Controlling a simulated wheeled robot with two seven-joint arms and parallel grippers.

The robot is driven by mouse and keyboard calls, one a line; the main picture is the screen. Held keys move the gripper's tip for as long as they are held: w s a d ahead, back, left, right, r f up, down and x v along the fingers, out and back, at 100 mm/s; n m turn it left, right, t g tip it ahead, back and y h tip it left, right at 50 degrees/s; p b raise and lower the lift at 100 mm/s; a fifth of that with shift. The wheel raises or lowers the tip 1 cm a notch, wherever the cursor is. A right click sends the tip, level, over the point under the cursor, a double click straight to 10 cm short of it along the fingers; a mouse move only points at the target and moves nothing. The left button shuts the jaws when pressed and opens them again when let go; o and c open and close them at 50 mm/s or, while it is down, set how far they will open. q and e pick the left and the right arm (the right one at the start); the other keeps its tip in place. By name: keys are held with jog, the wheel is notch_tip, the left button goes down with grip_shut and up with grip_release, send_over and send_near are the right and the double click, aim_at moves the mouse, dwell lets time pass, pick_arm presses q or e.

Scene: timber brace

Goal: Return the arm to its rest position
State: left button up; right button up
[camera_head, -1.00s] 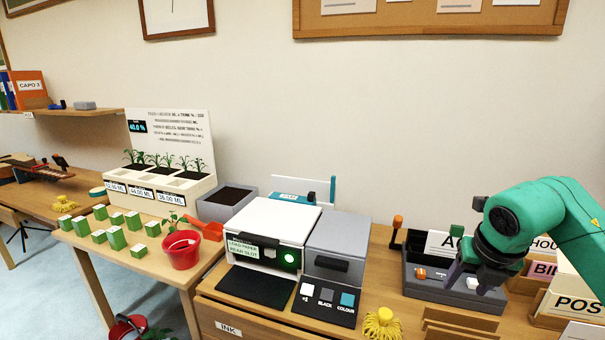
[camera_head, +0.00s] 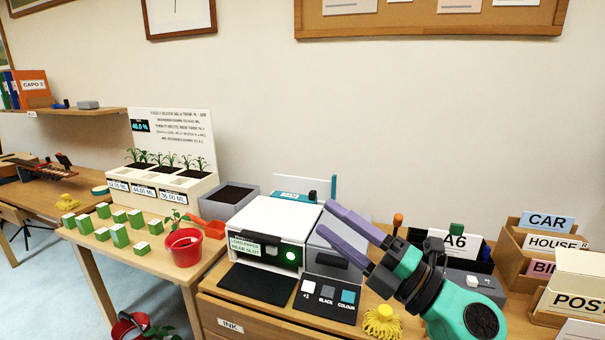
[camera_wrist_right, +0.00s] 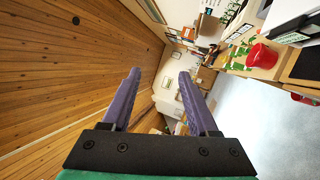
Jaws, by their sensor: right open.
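My right gripper (camera_head: 338,228) is in the head view, with its green arm coming in from the lower right. Its two purple fingers point up and to the left, over the grey box (camera_head: 330,262) beside the white printer (camera_head: 272,219). The fingers are spread apart with nothing between them. In the right wrist view the open right gripper (camera_wrist_right: 159,75) shows both fingers with a clear gap, tilted view of the room beyond. My left gripper is not in view.
A desk holds the printer, a yellow tassel-like object (camera_head: 382,323), an A6 tray (camera_head: 452,245) and labelled card boxes (camera_head: 545,240). On the left table stand a red pot (camera_head: 184,247), green-and-white boxes (camera_head: 119,235) and a planter (camera_head: 160,185). The space above the desks is open.

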jog(key=w+d+f+m+t+h, duration=0.2)
jog(key=d+m+t+h, duration=0.2)
jog(key=d+m+h, duration=0.4)
jog(key=w+d+f+m+t+h, duration=0.25)
jog(key=d+m+t+h, duration=0.2)
jog(key=m, duration=0.55)
jog(key=s+d+f+m+g+h, duration=0.1)
jog(key=d+f+m+g+h, duration=0.25)
jog(key=f, duration=0.35)
jog(key=s+d+f+m+g+h, duration=0.1)
jog(key=d+f+m+g+h, duration=0.25)
jog(key=f, duration=0.35)
jog(key=s+a+f+m+g+y, duration=0.25)
jog(key=s+f+g, duration=0.85)
jog(key=s+f, duration=0.9)
notch_tip(320, 180, down, 18)
jog(key=s+f+g+p, duration=0.1)
jog(key=g+p, duration=0.1)
jog(key=p, duration=0.2)
jog(key=s+d+f+p, duration=0.2)
jog(key=s+f, duration=0.3)
jog(key=s, duration=0.3)
jog(key=s+d+f+p, duration=0.1)
jog(key=s+f+p, duration=0.1)
jog(key=s+f, duration=0.4)
jog(key=s+g, duration=0.1)
jog(key=s, duration=0.2)
jog(key=shift+s+d+f, duration=0.25)
jog(key=shift+d, duration=0.1)
